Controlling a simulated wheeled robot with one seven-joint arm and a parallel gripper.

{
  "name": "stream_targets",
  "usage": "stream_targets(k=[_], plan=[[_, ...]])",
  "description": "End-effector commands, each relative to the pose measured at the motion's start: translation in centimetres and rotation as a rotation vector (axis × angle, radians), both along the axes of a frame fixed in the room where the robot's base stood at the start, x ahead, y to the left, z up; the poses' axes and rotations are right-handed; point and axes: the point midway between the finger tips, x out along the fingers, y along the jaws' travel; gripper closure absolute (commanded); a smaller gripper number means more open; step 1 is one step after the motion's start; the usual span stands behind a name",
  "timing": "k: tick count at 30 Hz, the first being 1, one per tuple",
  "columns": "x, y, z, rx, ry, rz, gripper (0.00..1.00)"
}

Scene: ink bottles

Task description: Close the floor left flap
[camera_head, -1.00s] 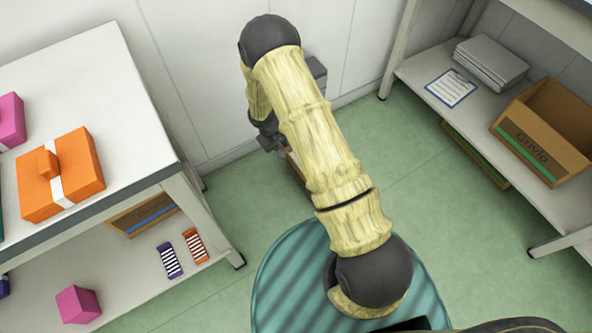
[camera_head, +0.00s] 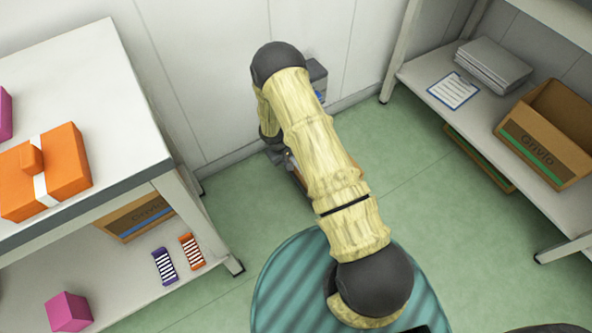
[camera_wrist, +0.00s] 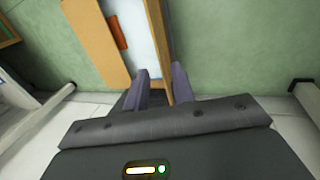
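The cardboard box on the floor is mostly hidden behind my arm in the head view. In the wrist view a wide brown flap (camera_wrist: 92,45) lies folded outward on the left of the box opening. Inside the opening are a pale surface and an orange item (camera_wrist: 117,31). A narrow brown strip (camera_wrist: 160,45), a wall or flap seen nearly edge-on, runs along the opening's right side. My gripper (camera_wrist: 160,82) has its fingers apart, with the strip's near end between them; contact is unclear. My gripper (camera_head: 279,155) is low near the back wall in the head view.
A white table (camera_head: 70,100) with an orange gift box (camera_head: 45,170) stands left. A shelf (camera_head: 480,115) with an open Grivio box (camera_head: 545,135) stands right. The green floor (camera_head: 400,190) between arm and shelf is clear.

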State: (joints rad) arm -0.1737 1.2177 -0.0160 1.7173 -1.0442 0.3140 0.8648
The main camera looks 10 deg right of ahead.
Motion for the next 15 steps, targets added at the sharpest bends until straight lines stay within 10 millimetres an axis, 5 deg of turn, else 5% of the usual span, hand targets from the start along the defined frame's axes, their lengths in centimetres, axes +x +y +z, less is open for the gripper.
stream_targets(k=[9,15], plan=[[0.4,-1.5,-5.9,0.0,0.002,-0.002,0.75],[0.7,-2.1,-7.8,0.0,0.001,-0.001,0.75]])
